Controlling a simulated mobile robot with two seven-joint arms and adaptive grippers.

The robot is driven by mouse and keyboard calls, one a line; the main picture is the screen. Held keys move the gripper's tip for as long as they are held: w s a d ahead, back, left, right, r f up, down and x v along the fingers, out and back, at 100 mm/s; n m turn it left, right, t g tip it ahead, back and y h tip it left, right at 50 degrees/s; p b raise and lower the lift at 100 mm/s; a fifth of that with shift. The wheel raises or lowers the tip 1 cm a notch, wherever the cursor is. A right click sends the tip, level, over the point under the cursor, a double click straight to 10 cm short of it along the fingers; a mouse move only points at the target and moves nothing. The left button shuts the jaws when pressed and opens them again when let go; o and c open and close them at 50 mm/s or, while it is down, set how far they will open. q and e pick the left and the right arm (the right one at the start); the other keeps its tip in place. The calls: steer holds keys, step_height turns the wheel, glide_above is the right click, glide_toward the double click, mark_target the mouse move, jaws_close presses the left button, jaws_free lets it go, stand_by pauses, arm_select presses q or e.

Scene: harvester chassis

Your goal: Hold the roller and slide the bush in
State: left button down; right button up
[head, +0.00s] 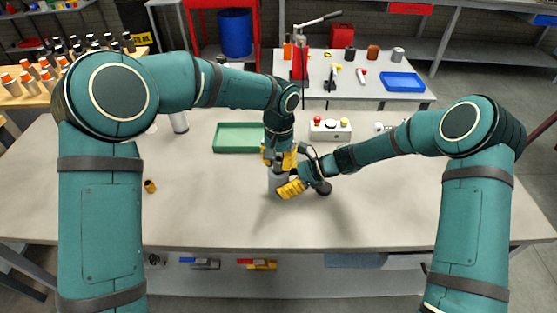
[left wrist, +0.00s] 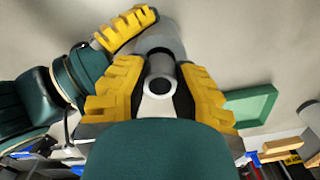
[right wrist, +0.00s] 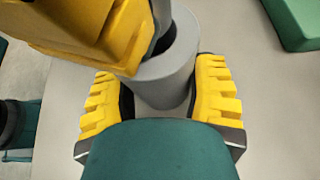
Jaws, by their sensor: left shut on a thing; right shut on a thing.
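The grey roller (head: 275,183) stands upright on the near middle of the table. My right gripper (head: 290,188) is shut around its side, with the yellow fingers on either side of the roller (right wrist: 163,88) in the right wrist view. My left gripper (head: 279,160) points down from above and is shut on the bush (left wrist: 159,86), a small grey metal tube with a pale ring end. The bush is over the dark bore at the roller's top. Yellow fingers hide part of that opening, and I cannot tell how deep the bush sits.
A green tray (head: 228,141) lies behind the grippers, with a button box (head: 330,131) to its right. A small brown-yellow ring (head: 150,186) and a silver cylinder (head: 179,122) are on the left. The table's front right is clear.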

arm_select(q)
steer(key=shift+f, duration=1.05)
arm_select(e)
steer(key=shift+d+f, duration=0.1)
stand_by(1.6)
arm_select(q)
steer(key=shift+s+f, duration=0.1)
steer(key=shift+f, duration=0.2)
arm_select(e)
steer(key=shift+s, duration=0.1)
arm_select(q)
steer(key=c, duration=0.8)
jaws_free()
steer(key=shift+f, duration=0.1)
steer(key=shift+c, duration=0.2)
steer(key=r, duration=1.2)
steer(key=shift+w+d+r, duration=0.1)
steer(key=shift+w+r, duration=0.15)
steer(key=shift+r, duration=0.05)
